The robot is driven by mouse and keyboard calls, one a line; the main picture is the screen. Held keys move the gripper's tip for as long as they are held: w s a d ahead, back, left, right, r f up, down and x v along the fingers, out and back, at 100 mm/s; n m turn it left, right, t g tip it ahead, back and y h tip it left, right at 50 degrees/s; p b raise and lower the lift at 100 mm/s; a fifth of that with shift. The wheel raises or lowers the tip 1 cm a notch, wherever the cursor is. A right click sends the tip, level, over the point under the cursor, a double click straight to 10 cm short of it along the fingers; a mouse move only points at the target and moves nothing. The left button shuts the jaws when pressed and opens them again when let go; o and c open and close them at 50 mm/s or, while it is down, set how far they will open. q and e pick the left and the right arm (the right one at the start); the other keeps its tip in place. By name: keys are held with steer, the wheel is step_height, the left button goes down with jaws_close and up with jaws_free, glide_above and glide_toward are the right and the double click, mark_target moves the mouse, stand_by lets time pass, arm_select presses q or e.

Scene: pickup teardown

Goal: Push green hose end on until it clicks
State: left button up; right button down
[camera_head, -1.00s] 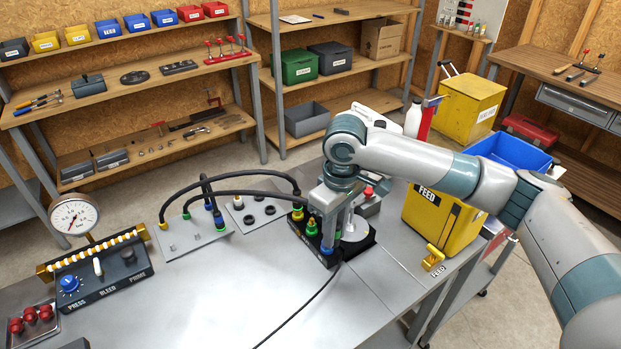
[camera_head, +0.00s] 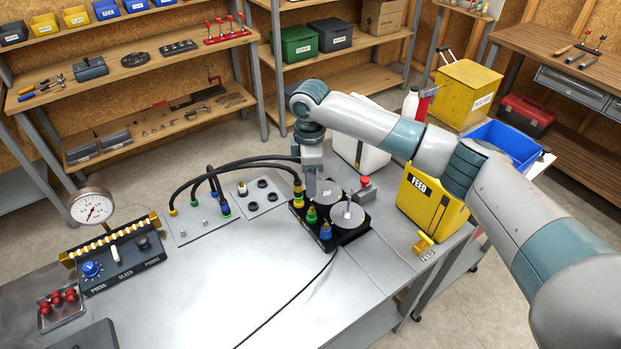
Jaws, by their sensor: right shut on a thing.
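My right gripper (camera_head: 312,186) is above the black fitting block (camera_head: 349,236), just above and behind the green fitting (camera_head: 311,214). It is shut on a hose end that its fingers mostly hide. A black hose (camera_head: 255,159) runs in from the left to the gripper. I cannot make out the held end's colour or whether it touches the fitting. The blue fitting (camera_head: 326,232) stands at the front. My left gripper is not in view.
A plate with coupled hoses (camera_head: 190,232) and a small plate with black rings (camera_head: 250,205) lie left of the block. Two silver discs (camera_head: 347,215) sit close right of the fittings. A yellow FEED box (camera_head: 430,205) is further right.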

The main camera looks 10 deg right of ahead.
mark_target(311, 208)
steer(key=shift+f, duration=0.1)
step_height(311, 208, down, 5)
steer(key=b, duration=0.5)
stand_by(0.3)
steer(key=shift+f, duration=0.8)
stand_by(1.0)
steer(key=shift+s+f, duration=0.1)
steer(key=shift+f, duration=0.45)
stand_by(1.3)
steer(key=c, duration=1.5)
jaws_free()
steer(key=shift+r, duration=0.15)
